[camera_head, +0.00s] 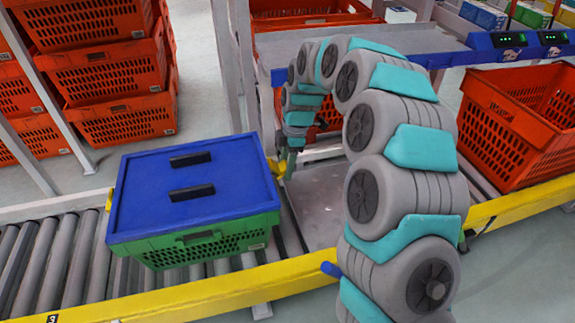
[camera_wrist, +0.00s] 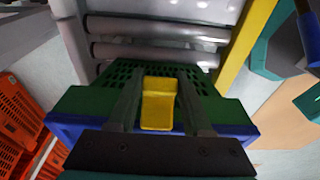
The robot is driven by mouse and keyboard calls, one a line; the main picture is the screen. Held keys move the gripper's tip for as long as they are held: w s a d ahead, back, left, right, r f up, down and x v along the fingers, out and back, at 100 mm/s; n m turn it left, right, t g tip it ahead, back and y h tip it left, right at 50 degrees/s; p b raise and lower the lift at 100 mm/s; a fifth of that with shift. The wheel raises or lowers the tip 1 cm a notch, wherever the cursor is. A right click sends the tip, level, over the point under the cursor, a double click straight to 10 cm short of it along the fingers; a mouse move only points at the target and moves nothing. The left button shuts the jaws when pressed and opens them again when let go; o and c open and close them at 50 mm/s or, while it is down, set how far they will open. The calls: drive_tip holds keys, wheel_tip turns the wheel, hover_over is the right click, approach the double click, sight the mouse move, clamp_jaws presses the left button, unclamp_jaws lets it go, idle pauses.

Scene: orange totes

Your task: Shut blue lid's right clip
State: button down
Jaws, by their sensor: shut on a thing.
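A green tote (camera_head: 215,245) with a blue lid (camera_head: 170,180) stands on the roller conveyor. The lid lies on the tote and has two black handles. The yellow right clip (camera_head: 275,169) is at the lid's right edge, and a yellow left clip (camera_head: 109,200) shows at its left edge. My gripper (camera_head: 286,163) is at the tote's right side, at the right clip. In the wrist view the right clip (camera_wrist: 158,103) sits between the two fingers of my gripper (camera_wrist: 160,90), which is shut on it. How far the clip is folded down is hard to tell.
Stacked orange totes (camera_head: 110,80) stand at the back left. An orange tote (camera_head: 520,125) sits on the conveyor at the right. A yellow conveyor rail (camera_head: 220,285) runs along the front. A metal plate (camera_head: 318,205) right of the green tote is clear.

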sight(279, 173)
drive_tip(key=shift+a+f+g+y+b, duration=0.15)
drive_tip(key=shift+f+y+b, duration=0.25)
drive_tip(key=shift+y+b, duration=0.1)
drive_tip(key=shift+a+f+g+y+b, duration=0.1)
drive_tip(key=shift+f+g+y+b, duration=0.05)
drive_tip(key=shift+f+y+b, duration=0.3)
drive_tip(key=y+b, duration=0.1)
drive_tip(key=b, duration=0.1)
drive_tip(key=y+b, duration=0.1)
drive_tip(key=shift+s+a+f+b, duration=0.1)
drive_tip(key=shift+a+f+b, duration=0.2)
drive_tip(key=shift+f+b, duration=0.1)
drive_tip(key=y+b, duration=0.1)
drive_tip(key=g+y+b, duration=0.1)
drive_tip(key=b, duration=0.1)
drive_tip(key=shift+s+a+f+b, duration=0.15)
drive_tip(key=shift+a+b, duration=0.15)
drive_tip(key=shift+a, duration=0.1)
drive_tip(key=shift+a+y+b, duration=0.1)
drive_tip(key=shift+y+b, duration=0.25)
drive_tip(key=shift+y, duration=0.1)
drive_tip(key=shift+s, duration=0.1)
drive_tip(key=shift+c, duration=1.6)
unclamp_jaws()
drive_tip(key=shift+r, duration=0.25)
